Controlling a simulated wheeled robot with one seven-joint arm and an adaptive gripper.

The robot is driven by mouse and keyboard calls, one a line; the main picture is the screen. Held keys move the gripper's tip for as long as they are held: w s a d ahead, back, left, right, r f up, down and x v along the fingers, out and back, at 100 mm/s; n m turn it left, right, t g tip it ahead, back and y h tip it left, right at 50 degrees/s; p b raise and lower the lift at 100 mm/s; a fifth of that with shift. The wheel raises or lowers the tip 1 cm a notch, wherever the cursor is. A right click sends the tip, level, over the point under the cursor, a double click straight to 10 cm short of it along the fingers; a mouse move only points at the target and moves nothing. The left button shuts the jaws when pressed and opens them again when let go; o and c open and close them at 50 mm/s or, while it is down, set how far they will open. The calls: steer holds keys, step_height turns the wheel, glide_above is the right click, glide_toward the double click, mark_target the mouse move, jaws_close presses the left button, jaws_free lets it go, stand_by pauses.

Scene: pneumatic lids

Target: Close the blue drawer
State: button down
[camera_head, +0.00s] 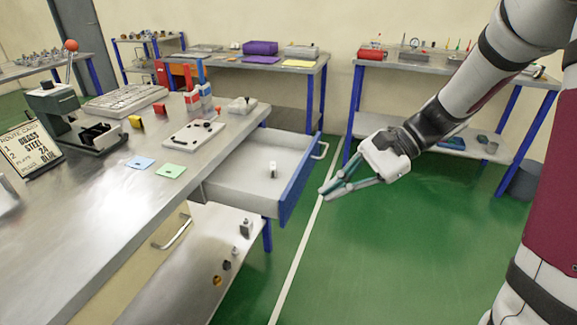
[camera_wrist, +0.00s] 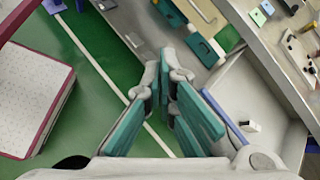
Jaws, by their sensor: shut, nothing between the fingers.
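In the wrist view the drawer's blue front edge (camera_wrist: 224,117) and tray lie at the right, partly hidden by my fingers. My gripper (camera_head: 325,192) is shut and empty, with teal finger pads. In the head view it appears just right of the blue front, over the green floor; I see no clear contact.
The workbench (camera_head: 75,225) at left carries a route card (camera_head: 28,148), a black-and-grey device, coloured tiles and blocks. A lower shelf (camera_head: 195,262) holds small parts. Other benches line the back wall. The green floor (camera_head: 390,260) right of the drawer is clear.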

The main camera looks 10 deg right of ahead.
steer(key=w+d+f+m+t+y+b, duration=0.3)
steer(key=w+d+f+m, duration=0.2)
steer(key=w+f, duration=0.3)
steer(key=m+t+y+b, duration=0.2)
steer(key=m+t+b, duration=0.1)
steer(key=m+t, duration=0.3)
glide_toward(299, 186)
steer(key=b+x, duration=0.1)
steer(key=x, duration=0.6)
steer(key=shift+s+r, duration=0.1)
steer(key=shift+a, duration=0.1)
steer(key=b+x, duration=0.2)
steer(key=x, duration=2.1)
steer(key=shift+a+f+b, duration=0.1)
steer(key=shift+f+b, duration=0.1)
steer(key=shift+b, duration=0.1)
steer(key=shift+w+a+r, duration=0.15)
steer(key=shift+w+a, duration=0.25)
steer(key=shift+a, duration=0.1)
